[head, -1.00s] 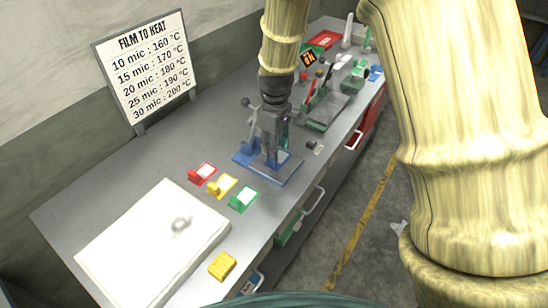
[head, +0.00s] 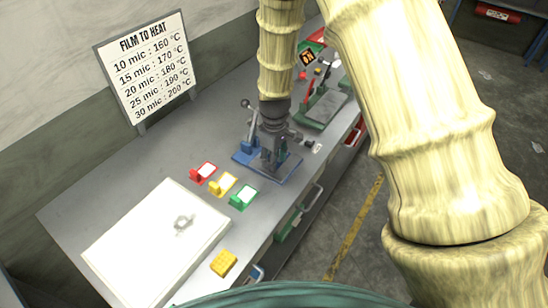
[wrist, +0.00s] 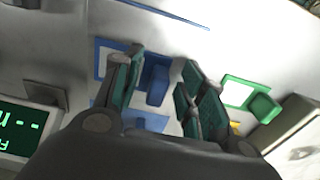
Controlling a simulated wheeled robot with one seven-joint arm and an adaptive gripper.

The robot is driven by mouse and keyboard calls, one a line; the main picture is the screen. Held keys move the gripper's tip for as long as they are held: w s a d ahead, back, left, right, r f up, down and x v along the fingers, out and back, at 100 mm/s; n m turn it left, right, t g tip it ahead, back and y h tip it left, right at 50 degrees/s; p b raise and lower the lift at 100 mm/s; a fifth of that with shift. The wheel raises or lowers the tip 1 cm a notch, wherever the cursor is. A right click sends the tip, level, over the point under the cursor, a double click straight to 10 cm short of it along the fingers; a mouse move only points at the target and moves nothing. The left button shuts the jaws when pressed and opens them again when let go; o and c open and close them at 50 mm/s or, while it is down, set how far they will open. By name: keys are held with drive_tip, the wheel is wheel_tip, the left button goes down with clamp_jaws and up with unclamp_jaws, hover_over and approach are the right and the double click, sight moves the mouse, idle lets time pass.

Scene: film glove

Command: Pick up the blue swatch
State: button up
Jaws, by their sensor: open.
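My gripper (head: 268,168) is open over a blue-edged pad on the bench in the head view. In the wrist view, its two dark green-padded fingers (wrist: 164,66) stand apart on either side of a blue block (wrist: 157,86). The block appears to be the tab of the blue swatch, whose blue-edged pale plate (wrist: 101,60) shows beside the left finger. The fingers cover part of it, and I cannot tell whether they touch it. In the head view, my gripper mostly hides the swatch.
Red (head: 203,172), yellow (head: 222,184) and green (head: 243,196) swatches lie in a row nearby; the green one also shows in the wrist view (wrist: 250,97). A blue-based lever tool (head: 246,149) stands close left. A white slab (head: 150,245) and yellow block (head: 223,263) lie nearer.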

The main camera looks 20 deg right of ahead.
clamp_jaws()
idle(0.5)
